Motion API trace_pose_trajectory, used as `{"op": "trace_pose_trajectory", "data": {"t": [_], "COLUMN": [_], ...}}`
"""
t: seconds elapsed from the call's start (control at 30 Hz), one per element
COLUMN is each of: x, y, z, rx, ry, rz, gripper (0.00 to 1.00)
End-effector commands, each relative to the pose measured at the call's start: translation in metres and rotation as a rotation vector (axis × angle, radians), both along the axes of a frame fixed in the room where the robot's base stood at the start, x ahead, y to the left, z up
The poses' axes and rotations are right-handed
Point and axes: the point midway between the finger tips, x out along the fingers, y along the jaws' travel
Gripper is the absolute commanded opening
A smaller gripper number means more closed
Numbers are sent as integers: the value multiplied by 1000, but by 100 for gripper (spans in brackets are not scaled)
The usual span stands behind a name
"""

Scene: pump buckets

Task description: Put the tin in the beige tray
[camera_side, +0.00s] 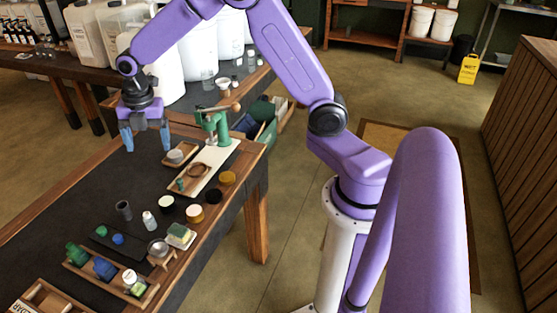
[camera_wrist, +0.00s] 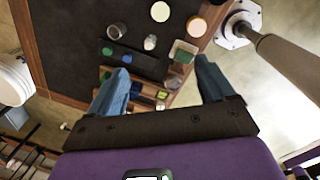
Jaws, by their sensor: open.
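My gripper (camera_side: 146,138) is open and empty, held in the air above the far part of the dark-topped table. Its two blue fingers also frame the wrist view (camera_wrist: 162,68). A dark grey cylinder (camera_side: 124,210), possibly the tin, stands upright on the mat, well apart from my gripper. It also shows in the wrist view (camera_wrist: 117,31). A small pale beige tray (camera_side: 181,237) with something green and yellow in it lies near the table's right edge. It also shows in the wrist view (camera_wrist: 183,52). I cannot tell surely which object is the tin.
A white bottle (camera_side: 150,221) and several round lidded pots, including an amber one (camera_side: 228,178), stand nearby. A metal bowl (camera_side: 160,248) sits on a wooden stand. A wooden tray (camera_side: 85,274) holds bottles. A green press (camera_side: 213,125) stands at the back. Bare mat lies left of the cylinder.

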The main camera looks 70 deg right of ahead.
Motion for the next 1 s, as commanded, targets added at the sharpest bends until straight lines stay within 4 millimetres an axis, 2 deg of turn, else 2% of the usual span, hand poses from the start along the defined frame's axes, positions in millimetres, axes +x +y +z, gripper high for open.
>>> {"op": "trace_pose_trajectory", "data": {"t": [0.03,0.1,0.3,0.47,0.6,0.7,0.8,1.0], "x": [-24,-55,-151,-226,-283,-312,-331,-343], "y": [15,30,54,51,37,24,14,6], "z": [10,20,40,48,48,45,42,40], "rx": [11,26,57,70,74,75,73,70], "ry": [4,14,45,70,87,95,100,103], "rz": [-52,-143,-402,-609,-780,-879,-950,-1006], "gripper": [82,82,82,82,82,82,82,82]}}
